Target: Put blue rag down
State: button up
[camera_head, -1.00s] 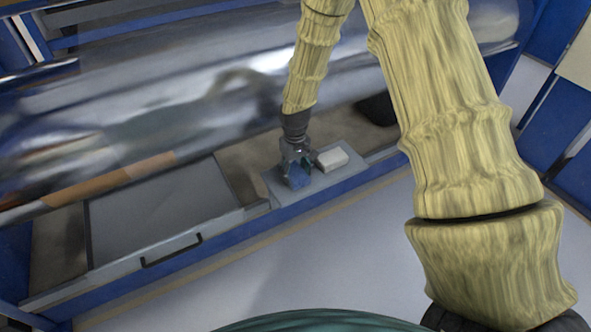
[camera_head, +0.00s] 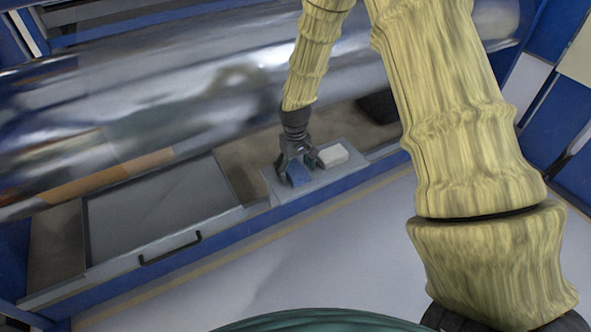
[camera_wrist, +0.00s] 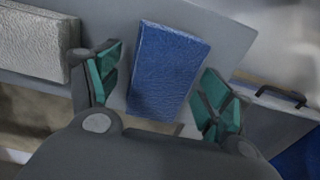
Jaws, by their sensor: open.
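The blue rag (camera_head: 298,174) is a folded rectangular block lying on a small grey shelf (camera_head: 318,184) below the large metal roller. In the wrist view the blue rag (camera_wrist: 168,70) lies between the two fingers, with a gap on each side. My gripper (camera_head: 296,170) is just above and around it. Its green-padded fingers show spread wide in the wrist view (camera_wrist: 160,95), and they are open and not pressing on the rag.
A white folded block (camera_head: 333,155) lies on the same shelf, right beside my gripper. A shiny metal roller (camera_head: 180,95) spans behind. A grey drawer or lid with a black handle (camera_head: 170,250) is at left. A blue frame beam (camera_head: 225,240) runs along the front.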

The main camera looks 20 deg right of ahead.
aim_at(296, 166)
notch_tip(296, 166, up, 11)
jog(key=p, duration=0.2)
jog(key=shift+w+d, duration=0.3)
jog(key=shift+w, duration=0.05)
jog(key=shift+f, duration=0.1)
